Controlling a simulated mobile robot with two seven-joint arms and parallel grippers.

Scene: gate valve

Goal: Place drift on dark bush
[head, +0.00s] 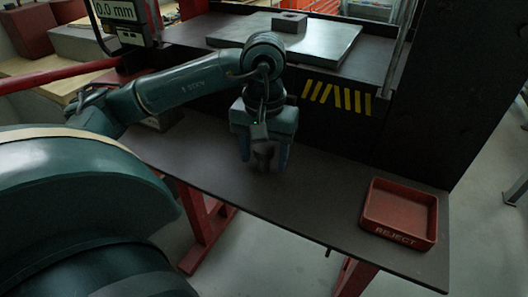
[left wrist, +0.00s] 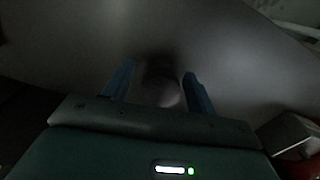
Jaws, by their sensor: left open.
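My left gripper (head: 264,160) points down over the dark bench top, its two blue fingers apart. Between the fingers is a small dark upright piece (head: 263,153). The left wrist view shows the same piece as a dark, rounded form (left wrist: 160,86) between the open fingers (left wrist: 157,80), with a gap on either side. It is too dark to tell whether this is the drift or the dark bush. I cannot make out a second such piece. My right gripper is not in view.
A red tray marked REJECT (head: 400,210) stands at the bench's right end. Behind are a grey plate (head: 325,42) with a small dark block (head: 290,21) on it and a black panel with yellow stripes (head: 337,97). The bench (head: 310,205) is clear between gripper and tray.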

